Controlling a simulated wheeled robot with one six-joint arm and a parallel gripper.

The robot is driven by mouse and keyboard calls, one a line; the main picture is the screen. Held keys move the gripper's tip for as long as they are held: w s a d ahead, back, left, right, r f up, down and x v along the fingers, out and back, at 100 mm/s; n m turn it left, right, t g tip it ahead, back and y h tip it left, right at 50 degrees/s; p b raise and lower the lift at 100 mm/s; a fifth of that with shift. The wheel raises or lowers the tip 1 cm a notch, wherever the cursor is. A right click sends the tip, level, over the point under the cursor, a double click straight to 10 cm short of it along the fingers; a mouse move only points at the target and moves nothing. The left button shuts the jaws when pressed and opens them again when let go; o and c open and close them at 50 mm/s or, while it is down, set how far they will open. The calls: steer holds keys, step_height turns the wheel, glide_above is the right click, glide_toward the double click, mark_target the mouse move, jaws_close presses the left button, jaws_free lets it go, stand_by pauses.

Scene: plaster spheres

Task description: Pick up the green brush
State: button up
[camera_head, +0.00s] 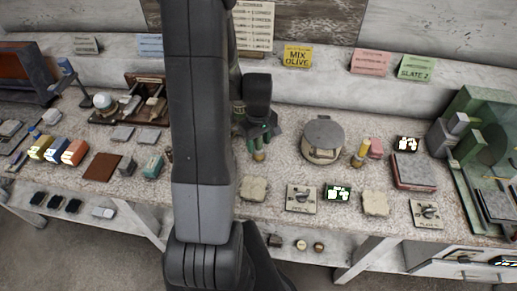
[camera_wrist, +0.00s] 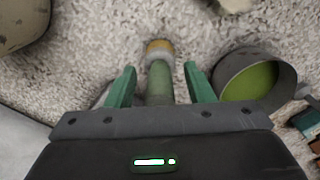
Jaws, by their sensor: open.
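The green brush (camera_wrist: 160,85) lies or stands between my two green fingers in the wrist view, with a pale band and a yellow-tan end beyond the fingertips. My gripper (camera_wrist: 160,69) is open, with a gap on both sides of the brush. In the head view my gripper (camera_head: 258,135) is low over the worktable, partly behind my arm. The brush's yellow-tan end (camera_head: 259,156) shows just below the fingers there. The brush's near part is hidden by my gripper in the wrist view.
A dark cup with a green inside (camera_wrist: 255,78) stands close to the right finger. A round lidded pot (camera_head: 323,140) stands right of my gripper. A pale stone-like piece (camera_head: 254,189) lies in front. The speckled worktable (camera_head: 290,172) is bare between them.

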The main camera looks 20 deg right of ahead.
jaws_close()
steer(key=shift+r, duration=0.1)
step_height(320, 180, up, 10)
steer(key=shift+f+b, duration=0.1)
steer(key=shift+b, duration=0.45)
